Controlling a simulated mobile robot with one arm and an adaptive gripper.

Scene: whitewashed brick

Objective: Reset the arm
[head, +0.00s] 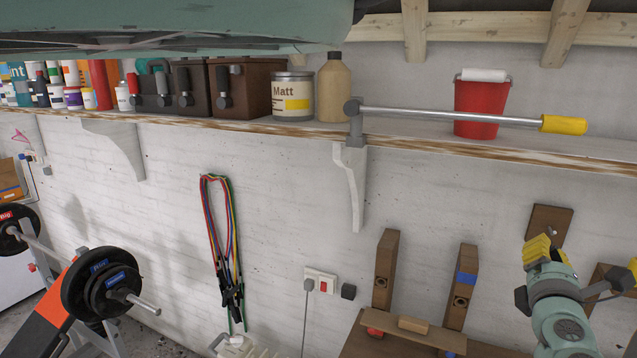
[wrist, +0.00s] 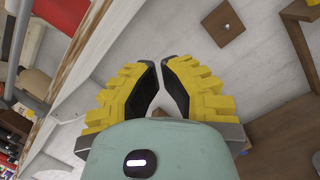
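My gripper (head: 541,247) is at the lower right of the head view, in front of the white brick wall and below the shelf. It has a teal body and yellow ribbed fingers. In the wrist view my gripper (wrist: 159,63) shows both fingers with dark inner pads, their tips drawn close together with only a narrow gap. Nothing is seen held between them. The rest of my arm is mostly out of the frame.
A wall shelf (head: 420,149) carries a Matt paint can (head: 292,97), a tan bottle (head: 334,88), a red bucket (head: 481,106) and a yellow-ended bar (head: 450,116). Wooden furniture (head: 395,345) stands below, left of my gripper. A barbell (head: 90,280) is at far left.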

